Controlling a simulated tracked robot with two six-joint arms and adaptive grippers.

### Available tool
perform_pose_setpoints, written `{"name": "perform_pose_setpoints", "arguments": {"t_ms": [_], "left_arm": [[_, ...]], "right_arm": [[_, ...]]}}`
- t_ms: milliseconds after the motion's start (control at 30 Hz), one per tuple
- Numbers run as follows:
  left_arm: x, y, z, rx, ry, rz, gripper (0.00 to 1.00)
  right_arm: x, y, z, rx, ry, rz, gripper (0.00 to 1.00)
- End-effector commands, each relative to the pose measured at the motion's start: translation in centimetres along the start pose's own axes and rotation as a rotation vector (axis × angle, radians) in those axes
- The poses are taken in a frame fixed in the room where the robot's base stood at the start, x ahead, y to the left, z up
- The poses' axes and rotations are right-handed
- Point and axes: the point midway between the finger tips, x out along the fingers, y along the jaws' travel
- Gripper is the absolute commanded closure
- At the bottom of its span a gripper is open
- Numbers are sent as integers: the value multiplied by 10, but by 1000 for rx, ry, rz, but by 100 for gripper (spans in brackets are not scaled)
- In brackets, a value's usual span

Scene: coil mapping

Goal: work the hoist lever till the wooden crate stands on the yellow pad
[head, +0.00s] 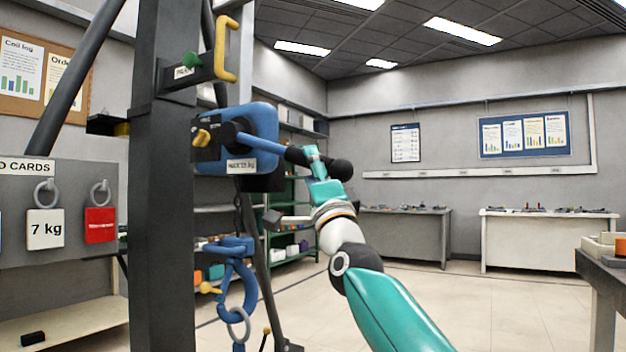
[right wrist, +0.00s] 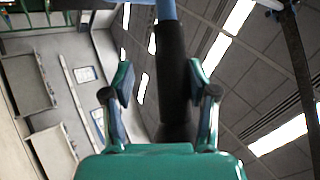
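The blue hoist body (head: 262,122) is fixed beside a dark steel post. Its lever (head: 265,141) sticks out to the right and ends in a black grip. My right gripper (head: 314,162) is at the grip end. In the right wrist view its fingers (right wrist: 159,82) stand apart on both sides of the black grip (right wrist: 172,65), with a clear gap on the left, so it looks open around the lever. A blue hook (head: 249,285) with a grey ring hangs below the hoist. The wooden crate and the yellow pad are not in view. My left gripper is not in view.
The steel post (head: 160,200) stands close at left, with a yellow handle (head: 226,48) on a bracket above the hoist. A card board (head: 20,205) with hanging weight cards is at left. Tables (head: 545,235) stand at the back; the floor between is clear.

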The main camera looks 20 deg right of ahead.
Motion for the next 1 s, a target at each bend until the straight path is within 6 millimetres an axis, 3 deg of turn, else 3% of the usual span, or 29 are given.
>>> {"name": "perform_pose_setpoints", "arguments": {"t_ms": [467, 1000], "left_arm": [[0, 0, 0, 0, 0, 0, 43], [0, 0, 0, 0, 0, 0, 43]], "right_arm": [[-19, 0, 0, 0, -1, 4, 43], [-83, 0, 0, 1, -1, 0, 43]]}}
